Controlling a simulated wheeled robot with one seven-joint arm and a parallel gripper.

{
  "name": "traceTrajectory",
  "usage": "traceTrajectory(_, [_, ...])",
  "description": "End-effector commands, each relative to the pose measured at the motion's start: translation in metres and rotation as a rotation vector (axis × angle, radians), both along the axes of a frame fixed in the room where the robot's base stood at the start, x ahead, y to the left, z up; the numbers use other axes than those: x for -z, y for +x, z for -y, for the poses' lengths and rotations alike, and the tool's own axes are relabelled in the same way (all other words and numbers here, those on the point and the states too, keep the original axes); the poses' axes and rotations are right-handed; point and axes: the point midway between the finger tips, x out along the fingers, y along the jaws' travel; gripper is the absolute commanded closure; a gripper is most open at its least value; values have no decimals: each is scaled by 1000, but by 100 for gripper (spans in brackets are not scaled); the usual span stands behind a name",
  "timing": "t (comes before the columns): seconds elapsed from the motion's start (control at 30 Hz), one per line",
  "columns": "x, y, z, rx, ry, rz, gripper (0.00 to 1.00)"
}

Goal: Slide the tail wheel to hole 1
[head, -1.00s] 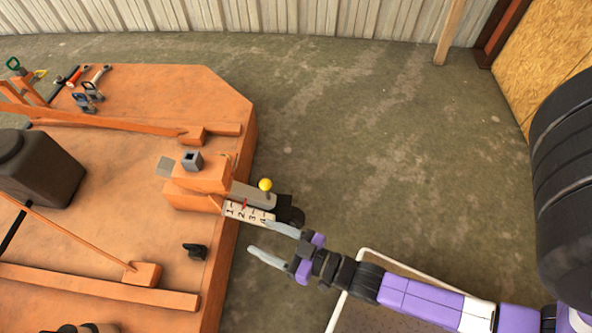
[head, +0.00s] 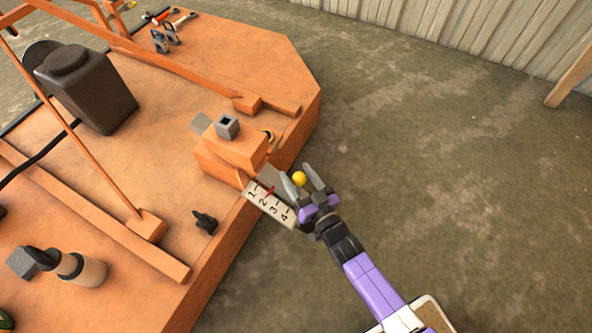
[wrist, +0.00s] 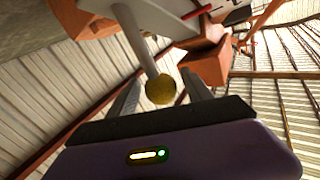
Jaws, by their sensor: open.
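The yellow knob (head: 299,178) stands on the tail wheel's slide at the orange deck's edge. In the wrist view the knob (wrist: 160,89) tops a grey rod (wrist: 136,38), between my fingers. My gripper (head: 303,175) is open, one finger on each side of the knob, with gaps showing. The pale scale plate (head: 268,204) numbered 1 to 4 lies beside the slide. A red pointer (head: 269,191) sits by the scale, close to 2. The tail wheel itself is hidden behind my gripper.
The orange deck (head: 120,170) fills the left, with an orange block with a grey square tube (head: 228,127), a dark box (head: 90,85), a small black clip (head: 205,222) and a bottle-like object (head: 82,268). Open concrete floor (head: 430,150) lies to the right.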

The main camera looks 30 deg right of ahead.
Motion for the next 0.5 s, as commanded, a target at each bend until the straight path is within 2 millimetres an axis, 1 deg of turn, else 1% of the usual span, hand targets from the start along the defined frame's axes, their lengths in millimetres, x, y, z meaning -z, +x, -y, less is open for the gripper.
traceTrajectory(0.03, [1,7,0,0,0,1,41])
traceTrajectory(0.1, [1,14,0,0,-1,2,41])
traceTrajectory(0.2, [1,20,0,0,-2,0,41])
traceTrajectory(0.5, [0,22,0,1,-1,0,41])
